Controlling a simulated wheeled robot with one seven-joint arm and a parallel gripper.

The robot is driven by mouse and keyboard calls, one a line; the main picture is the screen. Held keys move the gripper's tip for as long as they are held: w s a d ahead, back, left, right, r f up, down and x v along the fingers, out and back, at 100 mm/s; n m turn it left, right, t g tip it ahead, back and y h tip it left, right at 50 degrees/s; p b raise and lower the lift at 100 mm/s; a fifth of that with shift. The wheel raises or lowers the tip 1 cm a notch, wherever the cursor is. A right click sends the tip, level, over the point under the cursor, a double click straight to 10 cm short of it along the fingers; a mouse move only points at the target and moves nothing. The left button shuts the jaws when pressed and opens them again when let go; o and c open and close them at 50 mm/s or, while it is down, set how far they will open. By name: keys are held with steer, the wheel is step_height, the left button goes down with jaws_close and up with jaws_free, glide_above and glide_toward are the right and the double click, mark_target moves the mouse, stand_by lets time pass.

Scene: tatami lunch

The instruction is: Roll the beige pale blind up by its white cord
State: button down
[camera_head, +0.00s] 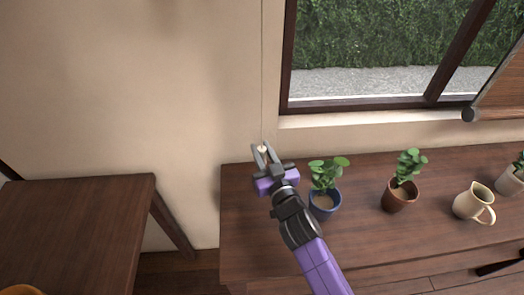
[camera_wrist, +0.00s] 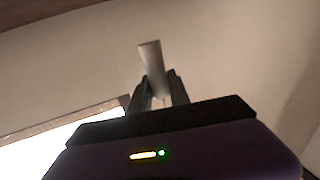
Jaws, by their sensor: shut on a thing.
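The pale cord (camera_head: 262,75) hangs straight down the wall, left of the window. My gripper (camera_head: 264,152) is shut on the small pale pull (camera_head: 262,148) at the cord's lower end, above the back left of the low wooden cabinet. In the wrist view the whitish pull (camera_wrist: 150,57) stands up between the fingertips (camera_wrist: 160,90). No pale blind can be made out with certainty; the left part of the window is uncovered. A slanted brown and beige piece (camera_head: 503,93) with a dark round end shows at the right edge; I cannot tell what it is.
On the cabinet top (camera_head: 265,245) stand a plant in a blue pot (camera_head: 324,204), a plant in a brown pot (camera_head: 398,197), a cream jug (camera_head: 472,203) and a pale potted plant (camera_head: 511,180). A dark wooden table (camera_head: 75,235) is at left. The window (camera_head: 385,60) is behind.

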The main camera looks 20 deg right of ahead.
steer(key=shift+s+f, duration=0.1)
steer(key=shift+f, duration=0.35)
steer(key=c, duration=1.4)
jaws_free()
steer(key=shift+o, duration=1)
steer(key=shift+r, duration=0.15)
steer(key=s, duration=0.7)
steer(key=shift+s+a, duration=0.25)
steer(key=shift+s, duration=0.1)
